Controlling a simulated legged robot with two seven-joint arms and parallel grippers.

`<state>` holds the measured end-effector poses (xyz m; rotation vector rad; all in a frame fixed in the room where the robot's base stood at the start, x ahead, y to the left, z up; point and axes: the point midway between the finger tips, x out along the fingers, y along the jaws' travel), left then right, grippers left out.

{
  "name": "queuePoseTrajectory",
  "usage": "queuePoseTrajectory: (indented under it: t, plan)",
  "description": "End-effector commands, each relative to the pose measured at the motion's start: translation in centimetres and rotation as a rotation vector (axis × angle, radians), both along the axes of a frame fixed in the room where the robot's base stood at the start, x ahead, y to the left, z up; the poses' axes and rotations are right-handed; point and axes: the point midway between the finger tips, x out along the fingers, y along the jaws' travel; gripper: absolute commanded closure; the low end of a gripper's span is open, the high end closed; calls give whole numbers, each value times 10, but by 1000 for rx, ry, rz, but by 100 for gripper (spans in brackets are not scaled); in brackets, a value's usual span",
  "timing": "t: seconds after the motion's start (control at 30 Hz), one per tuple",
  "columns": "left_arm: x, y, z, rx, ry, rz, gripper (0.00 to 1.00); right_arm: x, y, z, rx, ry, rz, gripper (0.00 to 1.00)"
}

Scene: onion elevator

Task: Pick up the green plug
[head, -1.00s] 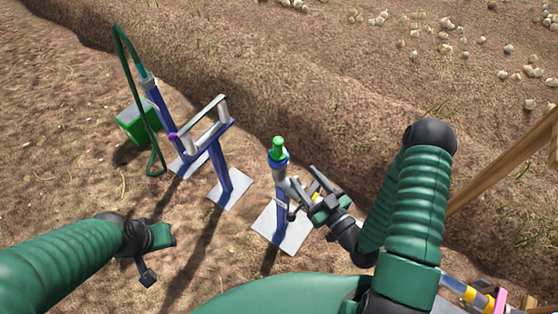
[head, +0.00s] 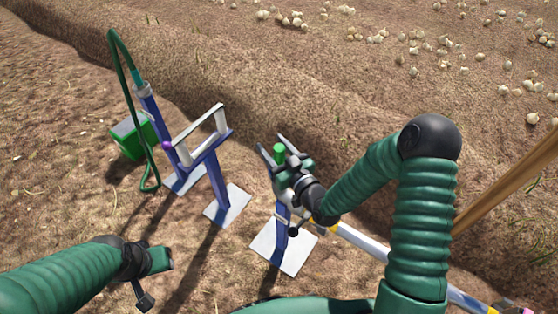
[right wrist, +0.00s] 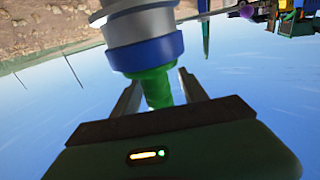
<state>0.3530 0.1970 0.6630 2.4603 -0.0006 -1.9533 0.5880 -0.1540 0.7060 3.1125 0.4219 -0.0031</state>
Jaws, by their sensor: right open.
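The green plug (head: 279,150) sits in the top of a blue-collared post, seen in the head view. In the right wrist view the picture is upside down, and the plug (right wrist: 158,88) hangs below the blue collar (right wrist: 146,53). My right gripper (head: 273,147) is open, with one finger on each side of the plug. In the right wrist view its fingers (right wrist: 158,95) stand apart, with a gap on at least the right side of the plug. My left gripper (head: 153,275) is low at the left, far from the plug; its jaws do not show clearly.
A blue stand with a grey handle frame (head: 208,140) is to the left. Beyond it a green hose (head: 121,70) arcs from a blue post beside a green box (head: 130,137). A white-and-yellow pole (head: 360,240) lies at the right.

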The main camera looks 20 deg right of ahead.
Motion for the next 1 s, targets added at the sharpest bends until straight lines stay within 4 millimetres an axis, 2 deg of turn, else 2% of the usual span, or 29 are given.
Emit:
queuePoseTrajectory:
  t: [0.1,0.5,0.87,1.0]
  plan:
    - [0,0,1,0,0,0,64,-1,-1,0,0,0,0,49]
    - [0,0,0,0,0,0,64,-1,-1,0,0,1,0,100]
    - [0,0,1,0,0,0,64,-1,-1,1,0,0,1,100]
    - [0,0,6,0,0,0,64,-1,-1,10,0,-1,1,100]
